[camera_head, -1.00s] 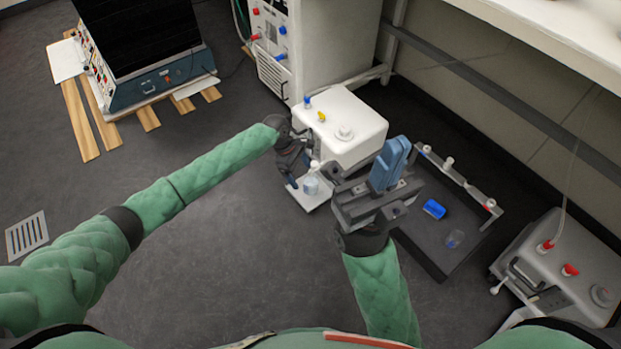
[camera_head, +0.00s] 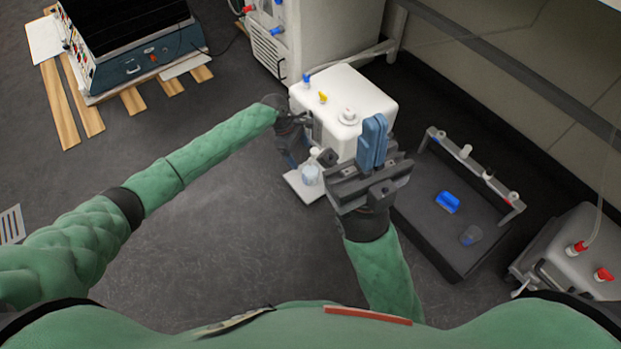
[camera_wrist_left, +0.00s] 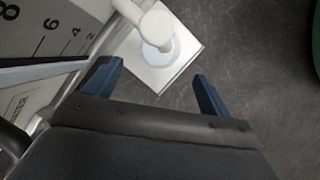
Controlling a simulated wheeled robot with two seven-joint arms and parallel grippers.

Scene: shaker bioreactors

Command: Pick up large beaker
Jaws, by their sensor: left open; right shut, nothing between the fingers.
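A clear beaker (camera_head: 310,174) stands on a small white platform (camera_head: 296,188) at the front of a white machine (camera_head: 342,100). In the left wrist view a pale blue round shape (camera_wrist_left: 160,54), perhaps the beaker, sits on the white platform (camera_wrist_left: 190,66), partly covered by a white rounded part (camera_wrist_left: 155,27). My left gripper (camera_head: 298,160) is beside the beaker; its open, empty fingers (camera_wrist_left: 155,85) point toward the platform. My right gripper (camera_head: 372,142) is shut and empty, in front of the machine.
The dark tray (camera_head: 420,215) on the right also holds a blue object (camera_head: 448,202) and has a grey rack (camera_head: 470,168) with several small items at its back. Another machine (camera_head: 575,250) with red fittings stands far right. The floor (camera_head: 230,240) in front is clear.

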